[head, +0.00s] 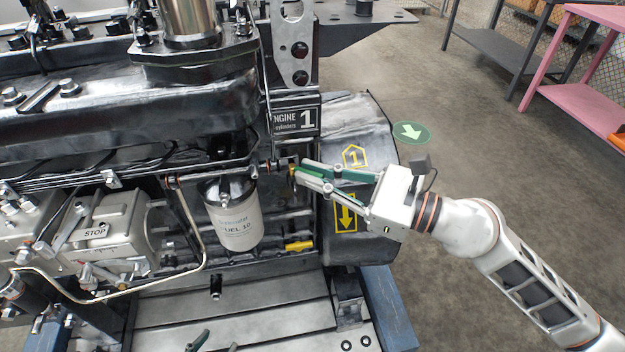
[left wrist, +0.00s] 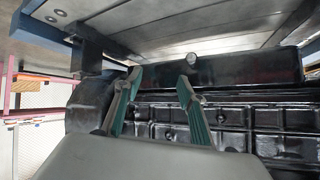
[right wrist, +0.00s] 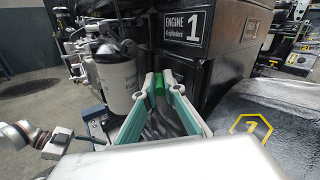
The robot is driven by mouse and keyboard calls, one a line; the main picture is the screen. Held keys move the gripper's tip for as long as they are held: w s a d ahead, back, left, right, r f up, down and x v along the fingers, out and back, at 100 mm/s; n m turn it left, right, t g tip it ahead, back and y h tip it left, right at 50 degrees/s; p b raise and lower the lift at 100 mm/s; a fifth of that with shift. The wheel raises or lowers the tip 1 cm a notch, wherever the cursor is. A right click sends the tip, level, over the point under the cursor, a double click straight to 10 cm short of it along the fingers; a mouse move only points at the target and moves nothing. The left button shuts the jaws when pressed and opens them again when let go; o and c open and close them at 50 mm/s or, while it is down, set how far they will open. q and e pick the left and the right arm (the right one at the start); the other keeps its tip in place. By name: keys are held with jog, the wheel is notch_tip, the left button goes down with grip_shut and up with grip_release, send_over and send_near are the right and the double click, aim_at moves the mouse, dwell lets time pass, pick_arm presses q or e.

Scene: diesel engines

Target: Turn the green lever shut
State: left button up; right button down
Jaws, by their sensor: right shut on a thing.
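The green lever (right wrist: 159,83) shows in the right wrist view as a short green piece between the fingertips of my right gripper (right wrist: 159,80). My right gripper is shut on it, with a finger on each side. In the head view my right gripper (head: 296,171) reaches in from the right to the engine's end, just right of the white fuel filter (head: 236,216); the lever is mostly hidden there by the fingers. My left gripper (head: 212,344) barely shows at the bottom edge of the head view. In the left wrist view (left wrist: 161,80) its fingers are apart and empty.
The black engine (head: 130,100) fills the left side. A yellow handle (head: 299,246) sits below my right gripper. A lever box marked STOP (head: 100,232) is at the left. A pink table (head: 585,70) stands at the back right. The floor between is clear.

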jog(key=w+n+g+b, duration=0.1)
jog(key=n+g+b, duration=0.1)
jog(key=g+b, duration=0.1)
jog(key=w+n+g+y+b, duration=0.1)
jog(key=n+g+b, duration=0.1)
jog(key=g+b, duration=0.2)
jog(key=n+g+b, duration=0.3)
jog(key=g+b, duration=0.1)
jog(key=b, duration=0.1)
jog(key=shift+w+d+f+y, duration=0.2)
jog(key=shift+w+y, duration=0.1)
jog(key=shift+w, duration=0.1)
pick_arm(q)
jog(key=w+d+r+n+t+h, duration=0.1)
jog(key=d+r+n+h, duration=0.1)
jog(key=d, duration=0.7)
jog(key=shift+w+d+n+h, duration=0.4)
jog(key=shift+n+h, duration=0.1)
jog(key=shift+n, duration=0.2)
pick_arm(e)
jog(key=shift+r+g, duration=0.15)
jog(key=shift+g, duration=0.15)
pick_arm(q)
jog(key=shift+d+t, duration=0.1)
jog(key=shift+t, duration=0.2)
